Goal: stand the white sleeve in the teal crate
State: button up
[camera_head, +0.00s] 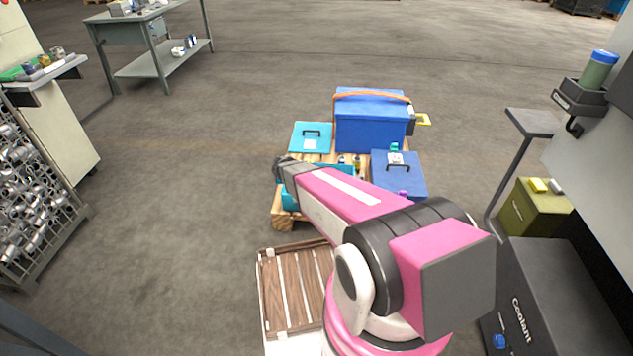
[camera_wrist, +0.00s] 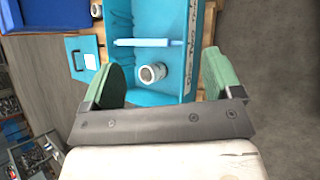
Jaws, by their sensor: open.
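The teal crate (camera_wrist: 174,20) lies below my gripper in the wrist view. In the head view a teal part of it (camera_head: 291,198) shows beside my arm, which hides most of it. A short white sleeve (camera_wrist: 159,70) with a dark open end facing the camera is inside the crate, near its lower end in the picture. Whether it stands quite upright I cannot tell. My gripper (camera_wrist: 165,63) has green fingers spread wide, with the sleeve seen between them and apart from both. The fingers are not visible in the head view.
A pale blue bar (camera_wrist: 142,42) crosses the crate beside the sleeve. Another small pale round part (camera_wrist: 96,10) is outside the crate. A blue bin (camera_head: 370,122), a blue case (camera_head: 410,180) and a teal lidded case (camera_head: 303,143) crowd the pallet. Floor to the left is clear.

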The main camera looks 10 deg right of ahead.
jog(key=s+r+m+g+y, duration=0.3)
jog(key=s+r+m+y, duration=0.5)
jog(key=s+r+m, duration=0.6)
jog(key=s, duration=0.4)
jog(key=shift+s+a+r+m+g, duration=0.25)
jog(key=shift+r+m+g, duration=0.05)
jog(key=shift+r, duration=0.1)
